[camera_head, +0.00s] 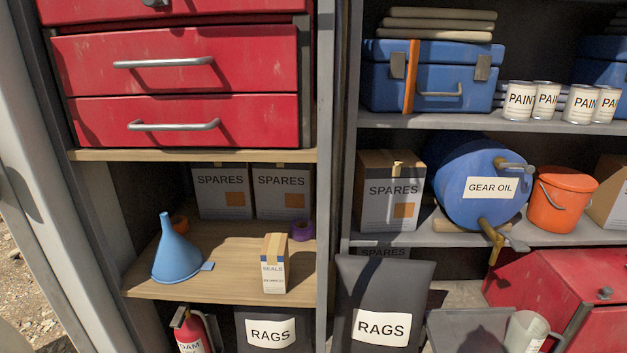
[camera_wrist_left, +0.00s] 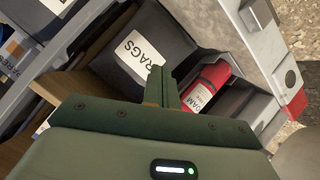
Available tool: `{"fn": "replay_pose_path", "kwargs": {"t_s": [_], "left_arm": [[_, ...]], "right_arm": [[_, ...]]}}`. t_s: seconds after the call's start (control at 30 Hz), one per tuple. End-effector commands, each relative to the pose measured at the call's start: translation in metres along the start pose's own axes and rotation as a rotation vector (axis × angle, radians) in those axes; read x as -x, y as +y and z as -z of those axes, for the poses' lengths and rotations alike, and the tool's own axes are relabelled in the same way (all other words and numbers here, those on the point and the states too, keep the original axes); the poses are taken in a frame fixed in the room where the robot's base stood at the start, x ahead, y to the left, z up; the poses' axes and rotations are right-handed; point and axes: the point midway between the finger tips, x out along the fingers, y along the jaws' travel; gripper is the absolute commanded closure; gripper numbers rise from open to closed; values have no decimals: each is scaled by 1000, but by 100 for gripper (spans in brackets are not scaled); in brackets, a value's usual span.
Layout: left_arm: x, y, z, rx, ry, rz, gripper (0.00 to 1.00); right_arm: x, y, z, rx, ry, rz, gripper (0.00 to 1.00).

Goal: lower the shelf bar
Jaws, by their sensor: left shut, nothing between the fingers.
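I cannot make out a separate shelf bar in either view. The head view shows the left shelf bay with a wooden shelf (camera_head: 230,280) and a grey upright post (camera_head: 328,180) at its right. My left gripper (camera_wrist_left: 163,82) shows only in the left wrist view. Its dark green fingers are shut together with nothing between them. They point toward the dark rags bin (camera_wrist_left: 170,35) and the red fire extinguisher (camera_wrist_left: 207,84); I cannot tell the distance. A grey panel with a red end block (camera_wrist_left: 298,103) stands to their right. My right gripper is in neither view.
The wooden shelf holds a blue funnel (camera_head: 177,255), a seals box (camera_head: 274,264) and spares boxes (camera_head: 223,190). Red drawers (camera_head: 185,120) are above. The right bay holds a blue gear oil drum (camera_head: 470,180), an orange bucket (camera_head: 560,200) and paint cans (camera_head: 519,100). Bare ground (camera_head: 30,290) lies left.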

Motion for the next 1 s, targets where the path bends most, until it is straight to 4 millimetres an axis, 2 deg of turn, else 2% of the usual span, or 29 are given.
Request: {"fn": "replay_pose_path", "kwargs": {"t_s": [0.03,0.17,0.2,0.27,0.3,0.43,0.5,0.63,0.73,1.0], "left_arm": [[16,-27,-38,-66,-79,63,100],[68,-90,-126,-251,-298,192,100],[88,-107,-152,-306,-371,222,100],[121,-130,-190,-384,-482,260,100],[144,-144,-212,-433,-555,279,100],[216,-178,-271,-563,-770,311,100],[247,-189,-292,-613,-858,314,100],[283,-199,-314,-668,-960,310,100],[293,-202,-320,-684,-989,308,100],[294,-202,-320,-685,-990,308,100]], "right_arm": [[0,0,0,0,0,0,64],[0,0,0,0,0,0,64],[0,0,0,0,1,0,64],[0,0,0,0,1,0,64],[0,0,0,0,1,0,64],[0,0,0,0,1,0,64],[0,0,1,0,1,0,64],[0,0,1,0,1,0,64],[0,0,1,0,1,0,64],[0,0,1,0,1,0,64]]}}
